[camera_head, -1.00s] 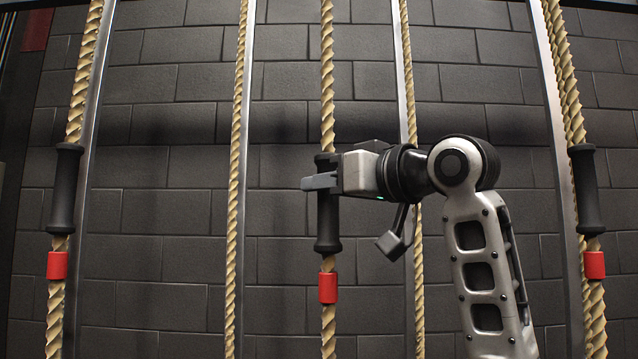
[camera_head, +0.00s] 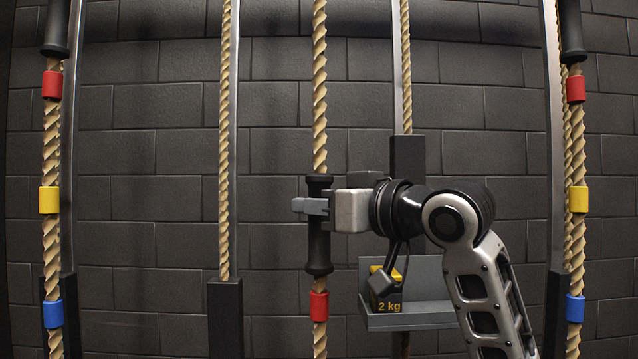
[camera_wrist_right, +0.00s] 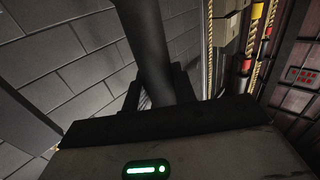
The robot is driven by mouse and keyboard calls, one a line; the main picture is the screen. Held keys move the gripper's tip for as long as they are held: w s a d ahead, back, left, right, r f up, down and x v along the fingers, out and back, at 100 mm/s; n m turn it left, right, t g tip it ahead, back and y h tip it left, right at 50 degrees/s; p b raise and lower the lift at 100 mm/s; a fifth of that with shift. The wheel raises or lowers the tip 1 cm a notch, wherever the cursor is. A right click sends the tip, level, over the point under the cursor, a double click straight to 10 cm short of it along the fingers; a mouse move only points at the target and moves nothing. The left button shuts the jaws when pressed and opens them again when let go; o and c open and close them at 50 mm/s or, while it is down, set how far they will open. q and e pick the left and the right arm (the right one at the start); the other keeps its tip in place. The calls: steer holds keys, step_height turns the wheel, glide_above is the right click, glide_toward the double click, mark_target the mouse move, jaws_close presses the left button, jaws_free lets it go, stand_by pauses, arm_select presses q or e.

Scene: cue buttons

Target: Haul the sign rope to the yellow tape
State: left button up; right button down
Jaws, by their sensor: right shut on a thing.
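My right gripper (camera_head: 316,207) is shut around the black handle (camera_head: 319,250) on the middle rope (camera_head: 320,90). A red tape (camera_head: 319,306) sits on that rope just below the handle; no yellow tape shows on its visible part. In the right wrist view the dark handle (camera_wrist_right: 150,45) runs up between the fingers. The left rope carries a yellow tape (camera_head: 49,200) between a red and a blue one. The right rope carries a yellow tape (camera_head: 577,199) too. No sign shows, so I cannot tell which rope is the sign rope. My left gripper is not in view.
A grey tray (camera_head: 420,315) with a yellow and black 2 kg weight (camera_head: 385,295) is partly behind my right arm. Black handles show on the left rope (camera_head: 57,28) and right rope (camera_head: 571,32). A black post (camera_head: 226,315) stands left of the middle rope. A brick wall is behind.

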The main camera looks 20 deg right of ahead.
steer(key=shift+f, duration=0.85)
steer(key=shift+f+b, duration=0.4)
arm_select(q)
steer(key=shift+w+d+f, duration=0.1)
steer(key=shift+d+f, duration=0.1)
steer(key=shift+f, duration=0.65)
arm_select(e)
steer(key=c, duration=1.1)
jaws_free()
steer(key=shift+c, duration=0.2)
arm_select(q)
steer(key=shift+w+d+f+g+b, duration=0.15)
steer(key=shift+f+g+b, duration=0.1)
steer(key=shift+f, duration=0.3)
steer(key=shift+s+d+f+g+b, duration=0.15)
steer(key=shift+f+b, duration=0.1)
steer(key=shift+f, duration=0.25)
arm_select(e)
steer(key=v, duration=1.6)
